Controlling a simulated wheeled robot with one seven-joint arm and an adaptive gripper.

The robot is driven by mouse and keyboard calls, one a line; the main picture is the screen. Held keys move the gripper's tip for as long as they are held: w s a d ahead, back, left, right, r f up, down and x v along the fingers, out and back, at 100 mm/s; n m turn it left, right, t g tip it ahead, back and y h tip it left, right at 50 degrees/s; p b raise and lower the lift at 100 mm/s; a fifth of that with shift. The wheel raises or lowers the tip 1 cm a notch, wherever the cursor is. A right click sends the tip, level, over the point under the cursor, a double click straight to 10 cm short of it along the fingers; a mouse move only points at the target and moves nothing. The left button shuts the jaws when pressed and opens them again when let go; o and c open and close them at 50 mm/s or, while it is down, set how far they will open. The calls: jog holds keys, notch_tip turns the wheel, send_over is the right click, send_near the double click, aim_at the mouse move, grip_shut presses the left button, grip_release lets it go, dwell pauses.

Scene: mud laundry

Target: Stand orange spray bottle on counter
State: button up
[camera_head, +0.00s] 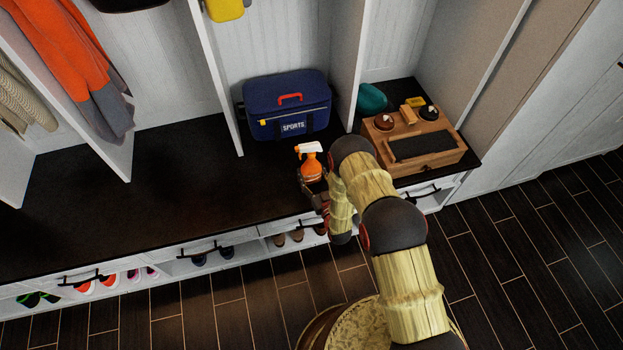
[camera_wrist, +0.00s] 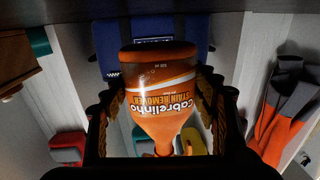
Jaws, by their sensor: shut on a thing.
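The orange spray bottle (camera_head: 311,168) with a white and orange spray head is upright in the head view, over the front part of the dark counter (camera_head: 150,180). My gripper (camera_head: 314,186) is shut around its body. In the wrist view, which is upside down, the bottle (camera_wrist: 160,92) sits between both fingers with its stain remover label facing me. Its base shows against the blue bag, with a gap to the counter, so it appears held a little above the surface. The spray head is mostly hidden in the wrist view.
A blue sports bag (camera_head: 287,105) stands behind the bottle. A wooden tray (camera_head: 420,145) with brushes and tins lies to the right, near a teal item (camera_head: 371,98). The counter left of the bottle is clear. White dividers (camera_head: 216,80) rise from the counter.

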aim_at(314, 182)
jog(key=shift+w+f+b, duration=0.1)
jog(key=shift+f+b, duration=0.65)
jog(key=shift+f, duration=0.8)
jog(key=shift+f, duration=0.2)
jog(key=o, duration=1.6)
jog(key=shift+o, duration=0.5)
